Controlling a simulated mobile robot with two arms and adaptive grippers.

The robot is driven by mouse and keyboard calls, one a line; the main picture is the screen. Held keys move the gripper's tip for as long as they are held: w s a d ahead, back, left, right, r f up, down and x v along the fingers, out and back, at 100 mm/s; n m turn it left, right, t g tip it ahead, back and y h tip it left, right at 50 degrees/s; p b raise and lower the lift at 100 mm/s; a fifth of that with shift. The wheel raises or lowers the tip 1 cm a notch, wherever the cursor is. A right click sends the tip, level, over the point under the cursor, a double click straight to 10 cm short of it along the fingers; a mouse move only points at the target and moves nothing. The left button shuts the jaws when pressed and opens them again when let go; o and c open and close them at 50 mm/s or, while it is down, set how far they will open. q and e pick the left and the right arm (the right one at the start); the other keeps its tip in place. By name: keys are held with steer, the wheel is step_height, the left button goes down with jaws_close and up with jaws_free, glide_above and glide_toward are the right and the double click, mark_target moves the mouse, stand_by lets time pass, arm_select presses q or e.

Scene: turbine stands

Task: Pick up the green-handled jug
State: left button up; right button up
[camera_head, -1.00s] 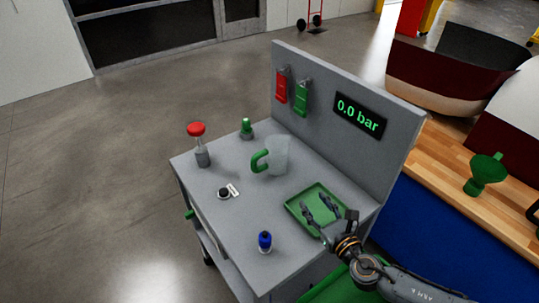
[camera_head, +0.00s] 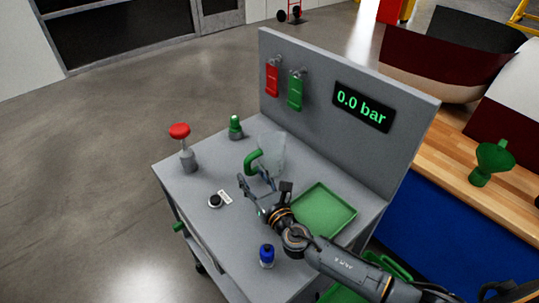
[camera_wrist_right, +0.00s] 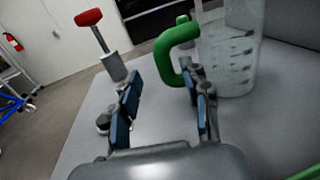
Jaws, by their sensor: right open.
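The jug (camera_head: 271,152) is clear with a green handle (camera_head: 251,160) on its left side, and stands upright on the grey cart top. My right gripper (camera_head: 254,180) is open and empty, just in front of the jug near the handle. In the right wrist view the jug (camera_wrist_right: 236,60) stands at the upper right with graduation marks. Its green handle (camera_wrist_right: 165,50) lies ahead of and between my open fingertips (camera_wrist_right: 161,80), its lower end partly hidden behind the right finger. I cannot tell whether the finger touches it. My left gripper is not in view.
A red-topped device (camera_head: 187,147) and a green knob (camera_head: 235,127) stand on the cart's left and back. A black button (camera_head: 215,201), a blue-capped item (camera_head: 267,256) and a green tray (camera_head: 325,211) are nearby. A back panel (camera_head: 350,135) with a pressure display rises behind.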

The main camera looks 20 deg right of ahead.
mark_target(249, 168)
steer(key=shift+w, duration=0.3)
steer(key=w, duration=0.4)
steer(key=shift+w+a+r, duration=0.15)
steer(key=shift+a, duration=0.1)
steer(key=shift+w, duration=0.2)
steer(key=shift+s, duration=0.1)
steer(key=shift+c, duration=1)
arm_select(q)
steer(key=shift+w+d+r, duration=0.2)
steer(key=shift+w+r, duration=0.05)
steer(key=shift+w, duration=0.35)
arm_select(e)
jaws_close()
